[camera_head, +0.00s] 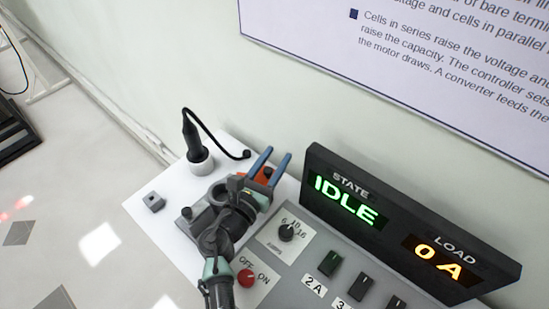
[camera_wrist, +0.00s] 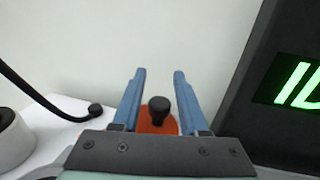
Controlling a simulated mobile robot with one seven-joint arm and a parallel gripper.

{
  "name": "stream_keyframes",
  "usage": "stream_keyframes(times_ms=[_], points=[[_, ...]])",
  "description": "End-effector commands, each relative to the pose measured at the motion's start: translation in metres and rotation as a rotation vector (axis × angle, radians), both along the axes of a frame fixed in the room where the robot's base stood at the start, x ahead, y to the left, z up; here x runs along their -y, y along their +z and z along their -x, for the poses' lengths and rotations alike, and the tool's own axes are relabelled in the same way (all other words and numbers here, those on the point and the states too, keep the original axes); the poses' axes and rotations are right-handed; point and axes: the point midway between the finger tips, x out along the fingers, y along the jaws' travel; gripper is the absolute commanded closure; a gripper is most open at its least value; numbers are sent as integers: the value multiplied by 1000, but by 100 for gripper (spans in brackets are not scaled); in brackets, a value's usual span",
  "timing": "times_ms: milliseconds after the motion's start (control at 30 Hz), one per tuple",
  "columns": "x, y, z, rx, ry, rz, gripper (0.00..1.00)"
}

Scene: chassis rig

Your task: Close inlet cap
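The inlet cap looks like an orange piece (camera_wrist: 160,127) with a black knob (camera_wrist: 158,104), seen in the wrist view between my fingers. In the head view the orange cap (camera_head: 257,172) shows partly behind my gripper, near the wall. My gripper (camera_head: 277,153) is open, its two blue fingers spread apart. In the wrist view my gripper (camera_wrist: 159,72) has one finger on each side of the knob, with gaps on both sides. Whether the fingers are level with the knob or above it is hard to tell. My arm hides much of the area around the cap.
A black plug (camera_head: 190,138) stands in a white holder (camera_head: 201,165), its cable curving toward the cap. A small grey block (camera_head: 153,202) sits on the white top. A display (camera_head: 400,225) reading IDLE and 0 A stands close right. A dial (camera_head: 286,232) and red knob (camera_head: 246,278) are nearby.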

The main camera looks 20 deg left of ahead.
Motion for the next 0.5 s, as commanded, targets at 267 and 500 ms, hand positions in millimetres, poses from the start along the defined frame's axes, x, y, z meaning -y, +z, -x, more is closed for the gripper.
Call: stream_keyframes(times_ms=[267,500], points=[[0,0,0,0,0,0,100],[0,0,0,0,0,0,100]])
